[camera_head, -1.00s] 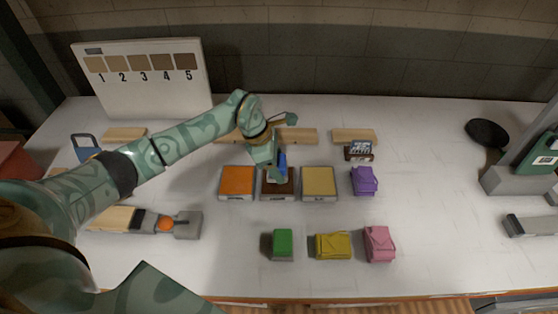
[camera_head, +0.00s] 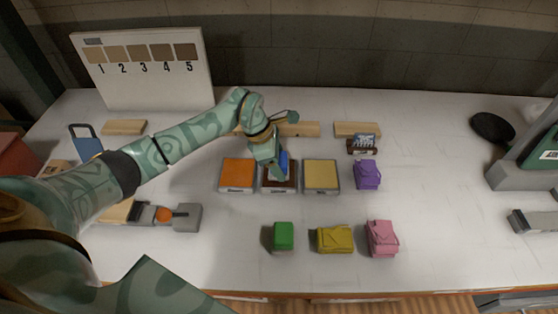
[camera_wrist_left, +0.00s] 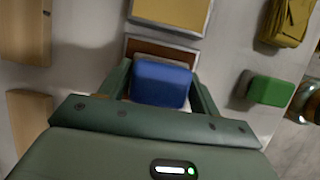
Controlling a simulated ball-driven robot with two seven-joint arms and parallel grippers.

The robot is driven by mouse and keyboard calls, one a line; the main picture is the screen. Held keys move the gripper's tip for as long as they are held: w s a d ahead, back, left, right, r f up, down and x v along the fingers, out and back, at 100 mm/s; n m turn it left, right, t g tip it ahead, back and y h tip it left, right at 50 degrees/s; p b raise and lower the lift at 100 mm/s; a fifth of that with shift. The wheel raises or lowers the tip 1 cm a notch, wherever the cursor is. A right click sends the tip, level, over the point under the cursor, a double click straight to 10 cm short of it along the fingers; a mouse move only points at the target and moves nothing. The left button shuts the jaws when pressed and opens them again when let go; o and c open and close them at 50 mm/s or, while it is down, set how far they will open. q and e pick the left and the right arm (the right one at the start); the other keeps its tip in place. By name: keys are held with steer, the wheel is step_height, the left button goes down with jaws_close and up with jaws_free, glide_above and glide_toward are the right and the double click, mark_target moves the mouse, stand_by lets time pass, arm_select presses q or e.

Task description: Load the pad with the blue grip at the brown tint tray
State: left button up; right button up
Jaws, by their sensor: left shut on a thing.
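The brown tint tray (camera_head: 272,188) stands between an orange tray (camera_head: 238,174) and a yellow-tan tray (camera_head: 322,174) in the head view. In the left wrist view the brown tray (camera_wrist_left: 150,47) shows behind the blue grip. My left gripper (camera_head: 279,172) is over the brown tray, pointing down. It is shut on the pad's blue grip (camera_wrist_left: 160,83), which sits between the two fingers in the left wrist view. The blue grip also shows in the head view (camera_head: 284,162). The pad's underside is hidden, so I cannot tell whether it touches the tray. My right gripper is not in view.
A green-gripped pad (camera_head: 283,236), yellow bundle (camera_head: 334,239), pink bundle (camera_head: 382,238) and purple bundle (camera_head: 367,174) lie nearby. Wooden blocks (camera_head: 298,129) line the back. A numbered swatch board (camera_head: 150,85) stands back left. The table's right middle is clear.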

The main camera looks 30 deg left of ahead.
mark_target(286, 158)
arm_select(q)
steer(key=shift+f+b, duration=0.3)
steer(key=shift+f, duration=0.2)
stand_by(1.2)
step_height(286, 158, up, 7)
steer(key=p, duration=0.5)
steer(key=shift+r, duration=0.1)
stand_by(0.7)
